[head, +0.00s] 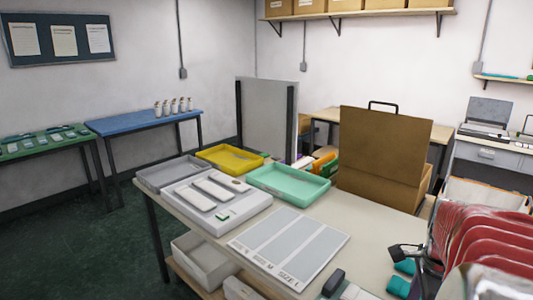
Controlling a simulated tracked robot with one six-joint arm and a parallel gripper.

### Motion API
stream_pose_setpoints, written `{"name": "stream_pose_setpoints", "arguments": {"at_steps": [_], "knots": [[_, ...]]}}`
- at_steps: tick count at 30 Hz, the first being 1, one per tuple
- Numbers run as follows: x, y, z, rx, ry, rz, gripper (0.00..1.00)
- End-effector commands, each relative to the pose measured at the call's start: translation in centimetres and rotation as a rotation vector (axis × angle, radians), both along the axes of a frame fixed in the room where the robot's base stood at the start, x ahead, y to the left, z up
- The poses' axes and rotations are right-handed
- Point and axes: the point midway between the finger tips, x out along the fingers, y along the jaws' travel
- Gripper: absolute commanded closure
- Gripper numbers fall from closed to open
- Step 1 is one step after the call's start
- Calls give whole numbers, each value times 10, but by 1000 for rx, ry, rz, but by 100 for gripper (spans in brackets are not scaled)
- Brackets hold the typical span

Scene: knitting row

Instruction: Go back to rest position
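The worktable (375,262) stands in front of me. On it are a yellow tray (230,158), a grey tray (170,175), a mint green tray (288,183) and a white unit (222,215) with pale blocks on top. A grey sheet with lighter panels (290,244) lies flat near the front.
A brown box (382,150) with a raised panel stands at the table's back right. Red ribbed shapes (483,240) crowd the lower right. Dark and teal items lie near the front edge. A blue side table (145,121) stands at the left, with open green floor (75,235) before it.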

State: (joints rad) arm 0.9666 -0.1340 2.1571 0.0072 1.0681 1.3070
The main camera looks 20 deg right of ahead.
Motion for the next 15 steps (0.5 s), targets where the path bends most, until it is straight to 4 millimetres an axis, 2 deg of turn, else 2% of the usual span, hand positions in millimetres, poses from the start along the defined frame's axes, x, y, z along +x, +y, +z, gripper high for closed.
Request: {"name": "stream_pose_setpoints", "arguments": {"at_steps": [6,15], "knots": [[32,48,12,-50,-25,327,28],[63,119,28,-146,-66,825,28]]}}
